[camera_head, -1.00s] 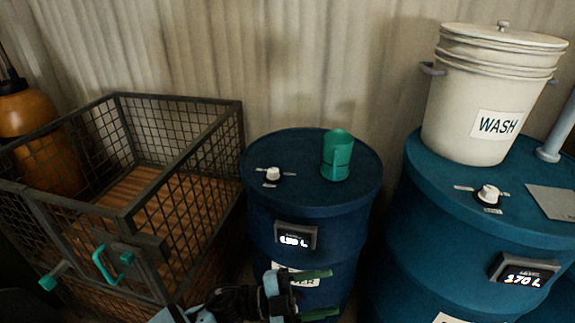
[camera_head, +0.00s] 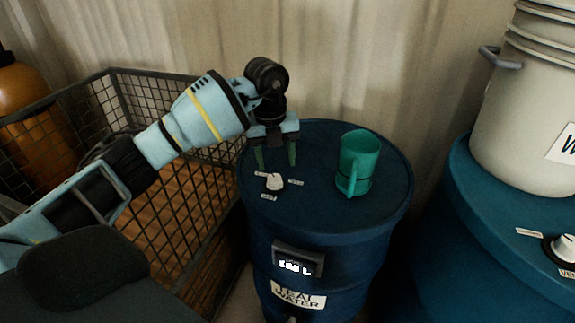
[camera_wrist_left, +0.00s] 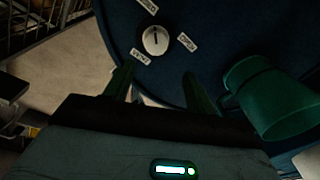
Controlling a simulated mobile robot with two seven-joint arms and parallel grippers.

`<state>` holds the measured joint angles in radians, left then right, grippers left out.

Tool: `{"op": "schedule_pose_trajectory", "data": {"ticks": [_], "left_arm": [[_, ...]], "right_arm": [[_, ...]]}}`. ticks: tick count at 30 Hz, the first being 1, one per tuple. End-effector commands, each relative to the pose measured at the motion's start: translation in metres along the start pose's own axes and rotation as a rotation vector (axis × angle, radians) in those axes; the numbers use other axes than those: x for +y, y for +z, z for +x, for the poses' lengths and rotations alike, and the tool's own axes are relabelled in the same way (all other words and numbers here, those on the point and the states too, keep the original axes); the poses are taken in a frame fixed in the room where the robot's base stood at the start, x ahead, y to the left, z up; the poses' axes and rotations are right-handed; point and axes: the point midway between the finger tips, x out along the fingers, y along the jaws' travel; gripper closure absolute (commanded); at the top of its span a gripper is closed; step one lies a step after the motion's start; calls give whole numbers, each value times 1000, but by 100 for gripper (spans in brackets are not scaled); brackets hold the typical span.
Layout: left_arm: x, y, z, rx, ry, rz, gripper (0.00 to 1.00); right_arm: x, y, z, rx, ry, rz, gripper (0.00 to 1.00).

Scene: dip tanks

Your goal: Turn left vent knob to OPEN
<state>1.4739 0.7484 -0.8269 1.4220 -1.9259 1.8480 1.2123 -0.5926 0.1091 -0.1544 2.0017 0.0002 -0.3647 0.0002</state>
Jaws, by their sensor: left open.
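The left vent knob (camera_head: 274,182) is a small white dial on top of the blue barrel (camera_head: 350,222) marked TEAL WATER, with small labels around it. My left gripper (camera_head: 276,161) is open and points down, its two green fingers just above and behind the knob in the head view. In the left wrist view, the knob (camera_wrist_left: 155,40) shows ahead of the spread fingertips (camera_wrist_left: 158,80), apart from them, with a dark line on its face. My right gripper is out of view.
A green mug (camera_head: 359,163) stands on the barrel lid right of the knob. A wire-mesh crate (camera_head: 203,226) is close on the left. Another blue barrel (camera_head: 470,235) on the right bears a white bucket (camera_head: 515,125) and another vent knob (camera_head: 564,247). A corrugated wall is behind.

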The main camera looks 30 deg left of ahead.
Motion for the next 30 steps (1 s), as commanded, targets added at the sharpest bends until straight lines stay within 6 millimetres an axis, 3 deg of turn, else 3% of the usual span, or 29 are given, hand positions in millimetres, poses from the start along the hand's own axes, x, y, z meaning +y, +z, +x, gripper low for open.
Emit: {"op": "schedule_pose_trajectory", "data": {"ticks": [4,10,24,30], "left_arm": [[11,11,-12,-40,42,-43,44],[11,12,-10,-40,43,-43,44],[13,13,52,-38,42,-41,44],[13,14,64,-39,40,-40,44]], "right_arm": [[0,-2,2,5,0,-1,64],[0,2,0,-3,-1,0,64],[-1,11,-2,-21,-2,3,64],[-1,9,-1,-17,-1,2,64]]}}
